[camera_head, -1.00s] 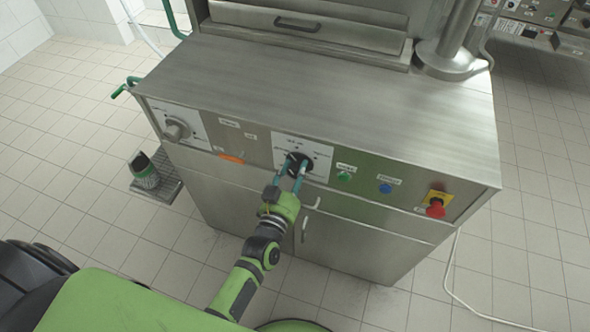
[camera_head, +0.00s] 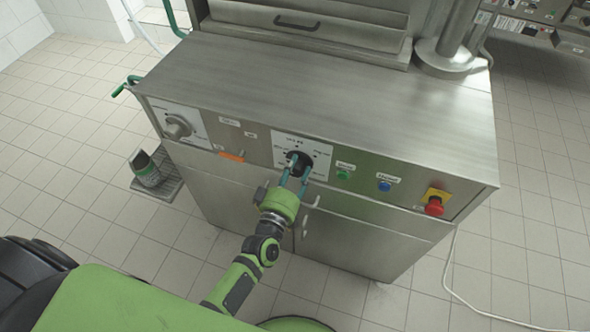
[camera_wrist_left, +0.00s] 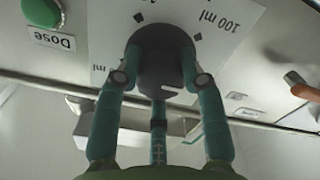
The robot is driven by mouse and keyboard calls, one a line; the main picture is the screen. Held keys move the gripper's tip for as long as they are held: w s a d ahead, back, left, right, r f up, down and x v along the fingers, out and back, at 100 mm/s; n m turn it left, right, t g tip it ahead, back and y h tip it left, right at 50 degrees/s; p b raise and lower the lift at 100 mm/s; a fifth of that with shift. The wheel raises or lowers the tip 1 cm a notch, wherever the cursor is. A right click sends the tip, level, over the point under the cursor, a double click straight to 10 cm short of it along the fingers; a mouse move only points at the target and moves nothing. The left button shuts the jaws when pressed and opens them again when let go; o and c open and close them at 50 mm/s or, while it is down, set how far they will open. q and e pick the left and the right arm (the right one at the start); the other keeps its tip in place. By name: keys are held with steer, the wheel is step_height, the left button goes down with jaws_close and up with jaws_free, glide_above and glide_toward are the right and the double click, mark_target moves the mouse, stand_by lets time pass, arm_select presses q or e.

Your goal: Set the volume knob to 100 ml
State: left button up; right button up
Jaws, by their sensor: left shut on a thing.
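The dark round volume knob (camera_head: 299,158) sits on a white dial plate (camera_head: 318,150) on the machine's front panel. My left gripper (camera_head: 299,172) reaches it from below, its teal fingers shut on the knob's sides. In the left wrist view the knob (camera_wrist_left: 160,60) is between the fingertips, with a short white mark at its lower edge. The "100 ml" label (camera_wrist_left: 220,16) is at the upper right there, and a partly hidden "ml" label (camera_wrist_left: 103,68) is at the left. I cannot tell exactly which label the knob points to. My right gripper is not in view.
Another knob (camera_head: 178,127) is at the panel's left, with an orange switch (camera_head: 231,157) beside it. Green (camera_head: 343,174) and blue (camera_head: 385,186) buttons and a red emergency stop (camera_head: 434,206) are to the right.

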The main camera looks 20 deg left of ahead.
arm_select(q)
steer(key=n, duration=0.4)
steer(key=shift+w+a+r+n+b, duration=0.15)
steer(key=shift+r+n+b, duration=0.15)
steer(key=shift+n+b, duration=0.1)
steer(key=n, duration=0.4)
steer(key=shift+b, duration=0.4)
steer(key=shift+n, duration=0.3)
steer(key=o, duration=1.1)
steer(key=shift+a, duration=0.1)
steer(key=shift+o, duration=0.3)
steer(key=shift+f, duration=0.15)
steer(key=shift+s+f, duration=0.1)
steer(key=shift+s, duration=0.2)
steer(key=s, duration=1.1)
steer(key=shift+s+a, duration=0.15)
steer(key=shift+s, duration=0.15)
